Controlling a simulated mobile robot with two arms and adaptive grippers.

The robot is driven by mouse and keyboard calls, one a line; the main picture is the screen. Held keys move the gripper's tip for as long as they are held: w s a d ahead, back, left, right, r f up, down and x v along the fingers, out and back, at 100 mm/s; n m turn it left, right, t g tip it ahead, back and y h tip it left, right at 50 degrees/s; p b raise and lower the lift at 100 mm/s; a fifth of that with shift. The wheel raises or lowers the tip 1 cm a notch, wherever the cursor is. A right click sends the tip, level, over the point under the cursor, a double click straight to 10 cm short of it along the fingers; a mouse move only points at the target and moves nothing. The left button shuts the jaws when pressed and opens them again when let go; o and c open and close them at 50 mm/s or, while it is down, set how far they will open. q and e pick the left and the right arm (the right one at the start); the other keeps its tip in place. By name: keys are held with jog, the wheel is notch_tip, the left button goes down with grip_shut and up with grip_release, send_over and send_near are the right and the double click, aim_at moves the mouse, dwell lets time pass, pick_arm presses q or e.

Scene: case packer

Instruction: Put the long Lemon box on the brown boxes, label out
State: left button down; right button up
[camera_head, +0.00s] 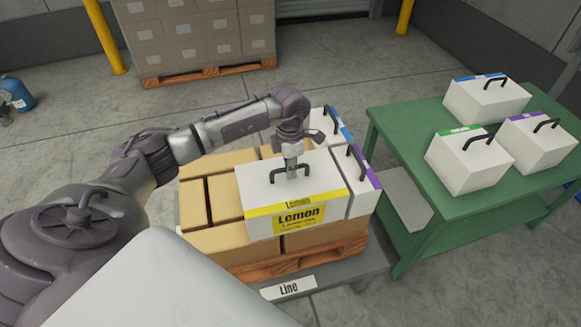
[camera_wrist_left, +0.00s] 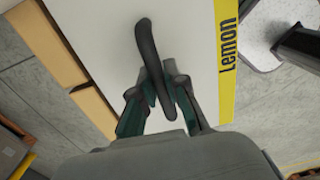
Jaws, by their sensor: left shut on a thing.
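The long white Lemon box (camera_head: 285,185) has a yellow band and a yellow Lemon label on its near face, toward my base. It sits on or just above the brown boxes (camera_head: 212,170); contact underneath is hidden. Its black handle shows in the left wrist view (camera_wrist_left: 155,65). My left gripper (camera_head: 292,172) is above the box, its fingers shut on the handle; the fingers also show in the left wrist view (camera_wrist_left: 165,100). My right gripper is in neither view.
A purple-edged white box (camera_head: 360,185) stands close along the Lemon box's right side, with a blue-edged one (camera_head: 330,128) behind. The brown boxes rest on a wooden pallet (camera_head: 285,267) above a Line sign (camera_head: 288,288). A green table (camera_head: 420,130) at right holds several white boxes.

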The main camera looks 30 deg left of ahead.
pick_arm(q)
jog(key=shift+f, duration=0.15)
dwell(0.5)
jog(key=c, duration=1.1)
grip_release()
jog(key=shift+s+f, duration=0.1)
jog(key=shift+f, duration=0.1)
jog(key=r, duration=1.2)
jog(key=shift+w+a+r, duration=0.1)
jog(key=shift+w+r, duration=0.1)
